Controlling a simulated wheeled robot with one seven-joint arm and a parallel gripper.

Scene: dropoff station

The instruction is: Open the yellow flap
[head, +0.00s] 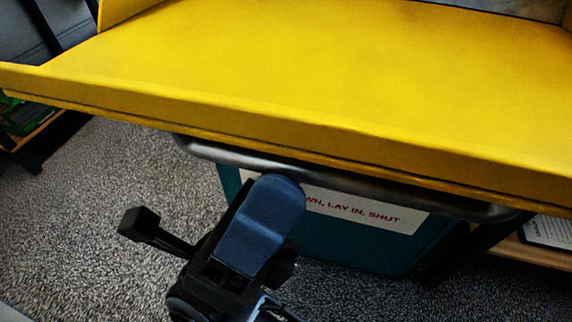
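The yellow flap (310,75) fills the upper part of the head view. Its broad face lies out towards me, with a raised lip along the front edge. A grey metal handle bar (400,192) runs below that edge. My gripper (262,215) is below the flap's front edge, left of the middle. Its dark blue upper end overlaps the left part of the bar in the picture; I cannot tell whether it touches the bar. The gap between its fingertips does not show clearly.
A teal box (375,252) with a white label (370,212) ending in "LAY IN, SHUT" is below the flap. Dark shelving (30,150) stands at the left, and a wooden shelf (535,250) at the right. Grey speckled carpet (80,215) is open at the lower left.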

